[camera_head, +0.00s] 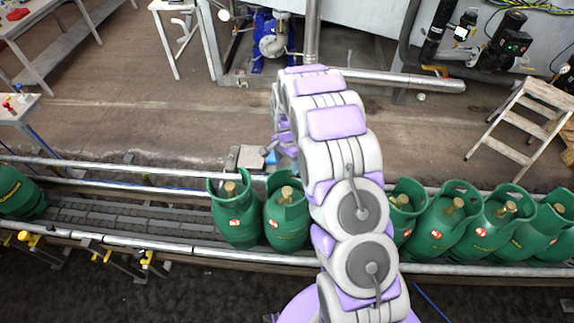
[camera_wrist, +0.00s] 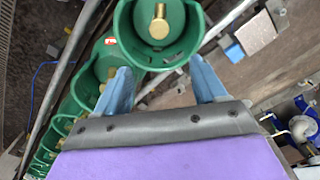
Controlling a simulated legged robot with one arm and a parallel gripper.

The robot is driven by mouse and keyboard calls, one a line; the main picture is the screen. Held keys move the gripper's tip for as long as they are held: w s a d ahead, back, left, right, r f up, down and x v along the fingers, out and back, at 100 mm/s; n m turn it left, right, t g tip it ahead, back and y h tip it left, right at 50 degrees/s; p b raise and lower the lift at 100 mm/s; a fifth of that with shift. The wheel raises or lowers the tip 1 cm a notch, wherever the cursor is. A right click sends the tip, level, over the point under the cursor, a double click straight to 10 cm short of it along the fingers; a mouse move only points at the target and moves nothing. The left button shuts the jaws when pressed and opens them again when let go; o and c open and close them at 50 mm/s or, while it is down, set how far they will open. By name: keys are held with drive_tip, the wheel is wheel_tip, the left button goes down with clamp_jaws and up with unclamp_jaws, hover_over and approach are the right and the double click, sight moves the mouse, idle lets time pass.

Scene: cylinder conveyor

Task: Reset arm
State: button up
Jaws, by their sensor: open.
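My arm rises over the conveyor in the head view, and its far end bends down past the belt. My gripper shows in the wrist view (camera_wrist: 160,85) with two blue fingers spread apart and nothing between them. A green gas cylinder (camera_wrist: 165,55) with a brass valve lies just beyond the fingertips; I cannot tell whether they touch it. In the head view, two green cylinders (camera_head: 236,222) stand upright just left of my arm. My arm hides part of the row.
The conveyor (camera_head: 130,218) runs left to right between metal rails (camera_head: 100,236). Its left stretch is bare up to a cylinder (camera_head: 18,192) at the far left edge. A wooden step ladder (camera_head: 520,115) stands at the right. A blue pump (camera_head: 270,42) and pipes stand behind.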

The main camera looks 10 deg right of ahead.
idle(0.5)
drive_tip(key=s+r+n+b, duration=0.4)
drive_tip(key=s+r+n, duration=0.1)
drive_tip(key=s+r, duration=1.2)
drive_tip(key=s+r+n+g+b, duration=0.1)
drive_tip(key=s+r+n+b, duration=0.2)
drive_tip(key=s, duration=2.2)
drive_tip(key=n, duration=0.2)
drive_tip(key=shift+s+a+n+g, duration=0.3)
drive_tip(key=shift+s+n+g, duration=0.05)
drive_tip(key=shift+n+g, duration=0.05)
